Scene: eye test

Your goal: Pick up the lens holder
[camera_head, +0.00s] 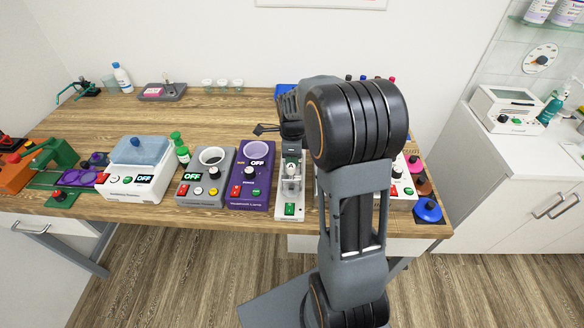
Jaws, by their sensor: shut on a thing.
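My gripper (268,129) is at the end of my dark arm, above the middle of the wooden table. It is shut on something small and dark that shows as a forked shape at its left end. I cannot tell the held thing apart from the fingers, nor whether it is the lens holder. I cannot make out a lens holder for certain anywhere else. My arm hides the right middle of the table.
Along the front of the table (75,128) stand a blue-lidded white box (117,187), a grey device (190,191), a purple lamp unit (252,190) and a narrow white device (290,210). A grey tray (177,93) and small cups (222,84) stand behind. The left middle is clear.

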